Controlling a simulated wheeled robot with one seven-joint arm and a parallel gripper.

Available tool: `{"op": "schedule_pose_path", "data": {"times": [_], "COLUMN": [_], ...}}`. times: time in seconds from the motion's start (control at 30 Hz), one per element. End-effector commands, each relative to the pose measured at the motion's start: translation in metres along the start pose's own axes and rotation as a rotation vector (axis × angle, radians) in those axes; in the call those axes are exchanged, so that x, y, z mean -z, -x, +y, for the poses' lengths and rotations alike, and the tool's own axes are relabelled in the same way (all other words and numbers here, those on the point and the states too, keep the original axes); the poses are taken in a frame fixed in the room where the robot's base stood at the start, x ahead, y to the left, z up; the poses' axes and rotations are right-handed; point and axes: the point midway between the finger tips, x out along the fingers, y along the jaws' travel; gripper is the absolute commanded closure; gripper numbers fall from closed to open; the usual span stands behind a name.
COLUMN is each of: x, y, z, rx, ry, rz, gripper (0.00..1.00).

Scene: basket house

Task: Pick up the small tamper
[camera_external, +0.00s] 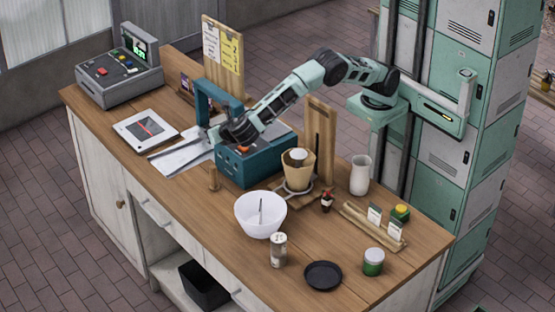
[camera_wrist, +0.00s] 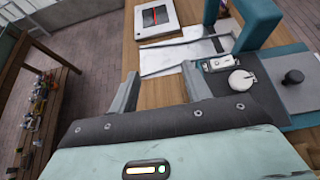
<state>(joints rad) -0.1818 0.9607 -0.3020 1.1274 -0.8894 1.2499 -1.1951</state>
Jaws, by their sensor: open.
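My gripper (camera_external: 212,134) is above the machine's left side, behind and above this piece. In the wrist view, my gripper (camera_wrist: 163,88) has its two grey fingers apart with nothing between them. A dark knob (camera_wrist: 293,77) and a pale disc (camera_wrist: 241,81) show on the machine's top there.
White papers (camera_wrist: 175,60) and a flat white device (camera_external: 145,130) lie left of the machine. A cash register (camera_external: 118,78) stands at the far left. A white bowl (camera_external: 261,222), a shaker (camera_external: 278,250) and a dark plate (camera_external: 323,275) stand at the front. The machine's teal upright handle (camera_external: 207,95) rises close by.

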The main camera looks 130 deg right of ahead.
Motion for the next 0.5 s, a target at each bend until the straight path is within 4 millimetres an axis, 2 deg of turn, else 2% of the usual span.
{"op": "schedule_pose_path", "data": {"times": [0.03, 0.2, 0.3, 0.5], "x": [0.018, 0.057, 0.072, 0.090], "y": [-0.009, -0.030, -0.038, -0.047], "z": [-0.001, 0.000, 0.000, 0.000], "rx": [0.002, 0.000, -0.002, -0.001], "ry": [0.006, 0.001, -0.001, -0.002], "rz": [0.000, 0.001, 0.002, 0.003], "gripper": [0.52, 0.52, 0.52, 0.52]}}
